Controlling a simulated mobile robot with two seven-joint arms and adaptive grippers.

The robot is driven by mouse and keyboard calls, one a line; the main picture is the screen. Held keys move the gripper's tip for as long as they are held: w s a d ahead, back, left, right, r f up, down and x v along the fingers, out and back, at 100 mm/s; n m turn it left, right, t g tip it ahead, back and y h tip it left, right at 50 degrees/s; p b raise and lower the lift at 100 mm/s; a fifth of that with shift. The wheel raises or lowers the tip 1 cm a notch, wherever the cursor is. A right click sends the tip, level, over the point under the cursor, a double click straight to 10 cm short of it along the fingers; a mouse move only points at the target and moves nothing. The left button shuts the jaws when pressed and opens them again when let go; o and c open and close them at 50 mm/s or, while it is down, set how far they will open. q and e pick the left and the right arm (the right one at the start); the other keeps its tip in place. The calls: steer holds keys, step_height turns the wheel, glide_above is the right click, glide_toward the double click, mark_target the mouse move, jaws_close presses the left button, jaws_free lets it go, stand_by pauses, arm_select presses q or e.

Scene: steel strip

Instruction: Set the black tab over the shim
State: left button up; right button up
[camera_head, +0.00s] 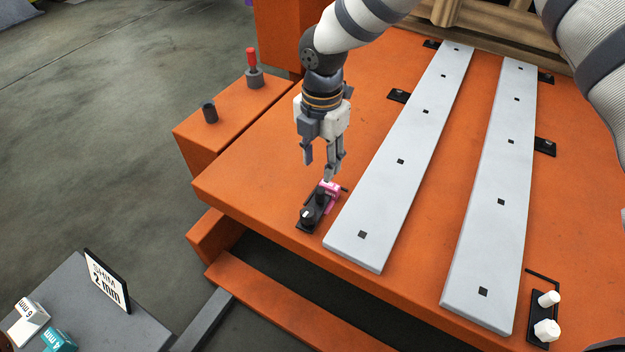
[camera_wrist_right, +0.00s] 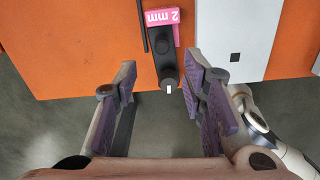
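The black tab (camera_head: 312,209) is at the front left edge of the orange table, beside the left pale strip. In the right wrist view the tab (camera_wrist_right: 165,68) is a narrow black bar with a round boss and a white mark at its near end. The pink shim (camera_head: 331,195), marked "2 mm", touches or adjoins the tab's far end; it also shows in the wrist view (camera_wrist_right: 161,16). I cannot tell whether the tab overlaps it. My right gripper (camera_head: 320,170) is open and empty, pointing down just behind the tab and shim. My left gripper is not in view.
Two long pale strips (camera_head: 400,161) (camera_head: 501,201) lie on the orange table (camera_head: 260,180). A black clamp with white knobs (camera_head: 546,328) is at front right. A red-topped lever (camera_head: 252,60) stands at left. A grey stand (camera_head: 95,320) holds a "SHIM 2 mm" sign (camera_head: 107,281) and blocks.

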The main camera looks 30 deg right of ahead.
mark_target(320, 190)
steer(key=f+b, duration=0.1)
steer(key=f, duration=0.9)
steer(key=shift+s+b, duration=0.2)
steer(key=shift+b, duration=0.2)
steer(key=shift+c, duration=0.3)
jaws_close()
